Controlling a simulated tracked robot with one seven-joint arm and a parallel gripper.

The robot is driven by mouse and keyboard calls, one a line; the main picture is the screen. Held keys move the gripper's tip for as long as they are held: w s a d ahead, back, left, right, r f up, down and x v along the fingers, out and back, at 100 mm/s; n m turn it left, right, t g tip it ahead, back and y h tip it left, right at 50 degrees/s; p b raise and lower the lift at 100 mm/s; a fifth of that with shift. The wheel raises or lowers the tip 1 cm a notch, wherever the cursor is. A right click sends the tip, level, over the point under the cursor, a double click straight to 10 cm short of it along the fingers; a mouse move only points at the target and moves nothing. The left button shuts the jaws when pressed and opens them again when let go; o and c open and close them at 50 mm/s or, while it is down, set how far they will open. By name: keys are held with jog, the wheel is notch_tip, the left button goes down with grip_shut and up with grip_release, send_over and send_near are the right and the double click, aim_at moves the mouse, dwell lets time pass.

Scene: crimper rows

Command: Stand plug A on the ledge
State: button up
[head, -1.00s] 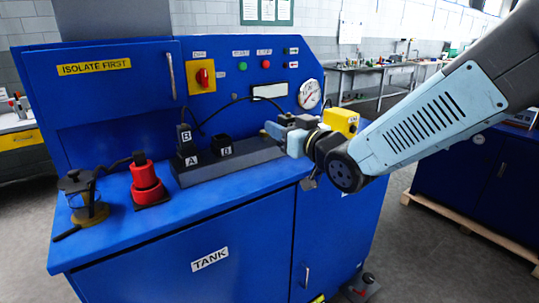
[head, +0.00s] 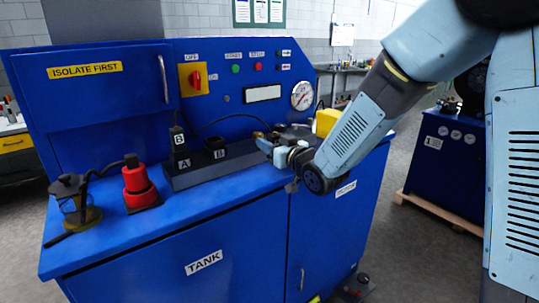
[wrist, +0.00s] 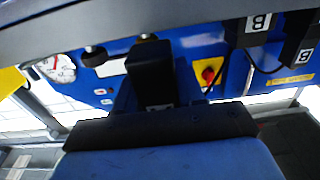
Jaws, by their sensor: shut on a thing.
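My gripper (head: 268,143) is over the right end of the black rail (head: 200,178) on the blue bench, in front of the control panel. In the wrist view its jaws are shut on a black block-shaped plug (wrist: 150,72), apparently plug A; its letter is too unclear to read. In the head view the gripper mostly hides this plug. I cannot tell whether it touches the surface below. Plug B (head: 178,136) stands upright in the left socket, marked A (head: 184,163). The socket marked B (head: 217,154) looks empty. The ledge is not clearly distinguishable.
A yellow box (head: 327,120) is just right of my gripper. A black cable loops before the panel. Bench front (head: 200,205) is clear.

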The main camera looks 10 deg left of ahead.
jog(key=shift+w+a+f, duration=0.1)
jog(key=shift+w+f, duration=0.15)
jog(key=shift+f, duration=1.6)
jog(key=o, duration=1.1)
jog(key=shift+f, duration=0.1)
